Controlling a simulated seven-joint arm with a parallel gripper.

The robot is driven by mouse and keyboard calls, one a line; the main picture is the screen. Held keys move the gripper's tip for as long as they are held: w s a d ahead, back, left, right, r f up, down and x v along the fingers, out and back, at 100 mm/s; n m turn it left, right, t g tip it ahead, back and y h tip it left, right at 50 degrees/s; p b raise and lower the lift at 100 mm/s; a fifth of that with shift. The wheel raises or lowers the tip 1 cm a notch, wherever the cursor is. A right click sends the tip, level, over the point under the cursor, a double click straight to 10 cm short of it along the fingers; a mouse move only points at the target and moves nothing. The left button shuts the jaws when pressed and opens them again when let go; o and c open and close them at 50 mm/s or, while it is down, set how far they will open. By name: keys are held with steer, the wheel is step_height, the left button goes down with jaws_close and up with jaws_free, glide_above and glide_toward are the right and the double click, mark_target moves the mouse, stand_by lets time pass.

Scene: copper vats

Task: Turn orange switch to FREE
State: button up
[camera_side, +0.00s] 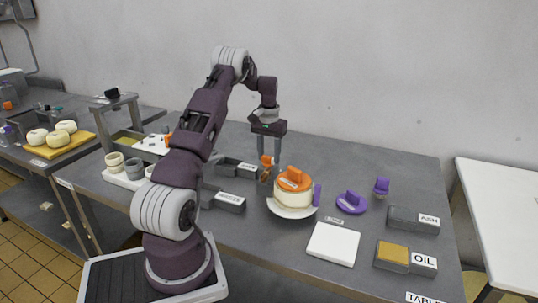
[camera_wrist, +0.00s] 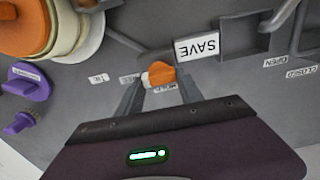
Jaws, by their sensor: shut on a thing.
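The orange switch (camera_wrist: 160,73) is a small orange knob with a pale part. It sits between the two fingertips of my gripper (camera_wrist: 161,82) in the wrist view. In the side view it shows as a small orange piece (camera_side: 266,160) on the table, at the fingertips of my gripper (camera_side: 270,164), which points straight down. My gripper is shut on it. The switch's base is mostly hidden by the fingers.
A cream pot (camera_side: 291,196) with an orange-handled lid stands close to the right of my gripper. A grey SAVE block (camera_wrist: 200,47) is close by. Purple knobs (camera_side: 351,202), a white plate (camera_side: 333,244) and an OIL block (camera_side: 405,258) lie farther right.

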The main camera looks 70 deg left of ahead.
steer(key=o, duration=1.4)
step_height(320, 180, up, 7)
steer(key=shift+r, duration=0.1)
